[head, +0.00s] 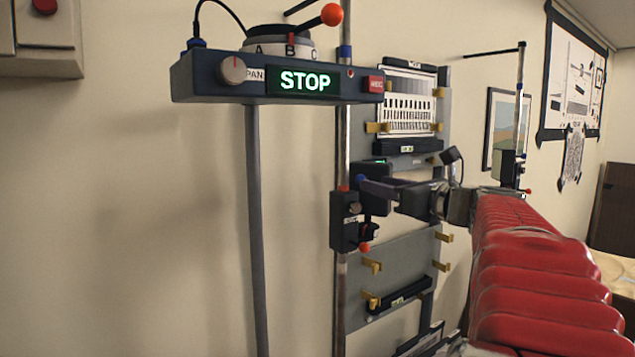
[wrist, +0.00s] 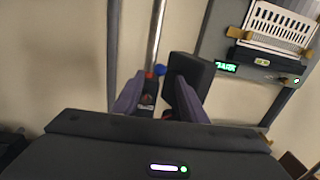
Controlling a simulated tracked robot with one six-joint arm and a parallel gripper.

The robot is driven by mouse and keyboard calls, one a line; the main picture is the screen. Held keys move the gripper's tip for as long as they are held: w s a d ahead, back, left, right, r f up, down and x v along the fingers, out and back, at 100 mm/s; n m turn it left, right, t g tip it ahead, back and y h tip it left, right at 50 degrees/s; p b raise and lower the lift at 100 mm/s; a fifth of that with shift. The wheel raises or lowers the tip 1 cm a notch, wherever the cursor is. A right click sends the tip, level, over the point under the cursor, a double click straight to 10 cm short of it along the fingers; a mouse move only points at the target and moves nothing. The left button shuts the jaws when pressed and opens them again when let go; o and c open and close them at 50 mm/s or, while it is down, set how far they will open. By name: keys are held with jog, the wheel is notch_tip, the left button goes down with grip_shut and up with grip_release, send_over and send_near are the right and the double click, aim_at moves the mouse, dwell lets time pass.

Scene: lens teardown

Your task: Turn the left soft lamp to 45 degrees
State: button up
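My gripper (head: 368,186) is at the upright metal pole in the head view, its arm reaching in from the right. In the wrist view its two purple fingers (wrist: 157,98) stand apart. A dark block (wrist: 190,74), perhaps the left soft lamp's head, stands beside the right finger; I cannot tell whether they touch. The block (head: 376,201) also shows at the pole in the head view. A clamp with red and blue knobs (wrist: 154,72) shows between the fingers, partly hidden. No angle scale is readable.
A control bar (head: 215,82) reading STOP, with a pan dial and an A-B-C turntable, stands at upper left. A grey rack (head: 443,110) with brass hooks is behind the pole (head: 345,130). Another thin stand (head: 519,100) is farther right.

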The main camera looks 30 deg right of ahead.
jog(key=w, duration=0.4)
jog(key=shift+w+d, duration=0.1)
jog(key=shift+w, duration=0.25)
jog(key=shift+c, duration=0.6)
grip_shut()
